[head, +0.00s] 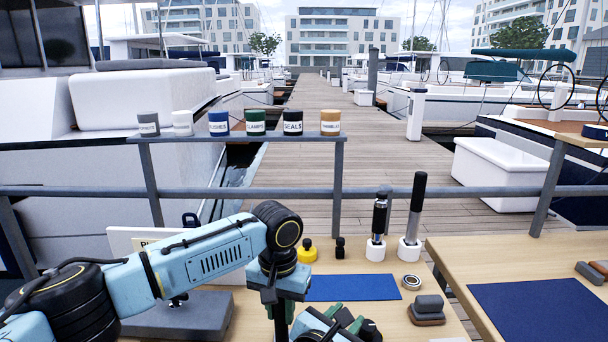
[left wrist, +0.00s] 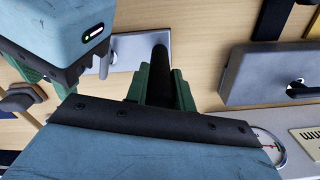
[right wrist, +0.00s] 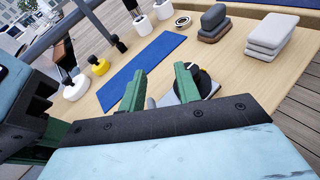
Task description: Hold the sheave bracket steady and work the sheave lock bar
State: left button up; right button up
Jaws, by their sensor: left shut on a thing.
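My left gripper (head: 283,322) points down from the left arm over the near bench. In the left wrist view its green fingers (left wrist: 163,92) are closed around a dark upright post, which I take as part of the sheave bracket (left wrist: 160,60); a grey plate (left wrist: 128,48) lies beneath. A thin metal bar (left wrist: 105,63), possibly the lock bar, stands by the plate near my right gripper (left wrist: 35,68). In the right wrist view my right gripper (right wrist: 160,82) has its fingers apart, with a black disc (right wrist: 205,82) just beyond the right finger. Exact contact there is hidden.
A blue mat (head: 352,287), a yellow jar (head: 307,251), two tools in white holders (head: 409,248), a metal ring (head: 411,282) and grey-brown blocks (head: 428,309) stand on the bench. A grey slab (head: 175,317) is at left. A second bench (head: 500,256) stands at right.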

jog(key=w+d+g+y, duration=0.1)
jog(key=w, duration=0.2)
jog(key=w+d+m+g+y, duration=0.1)
jog(key=w, duration=0.3)
jog(key=w+m+g+y, duration=0.1)
jog(key=w+g, duration=0.1)
jog(key=w, duration=0.1)
jog(key=shift+w+d+f+y, duration=0.3)
jog(key=shift+d+f, duration=0.05)
jog(key=shift+d, duration=0.05)
jog(key=s+a+r+n+g+y, duration=0.4)
jog(key=s+a+r+n+g, duration=0.15)
jog(key=r+g, duration=0.3)
jog(key=f, duration=1.2)
jog(key=shift+s+d+f, duration=0.2)
jog(key=shift+d+f, duration=0.05)
jog(key=shift+d, duration=0.1)
grip_shut()
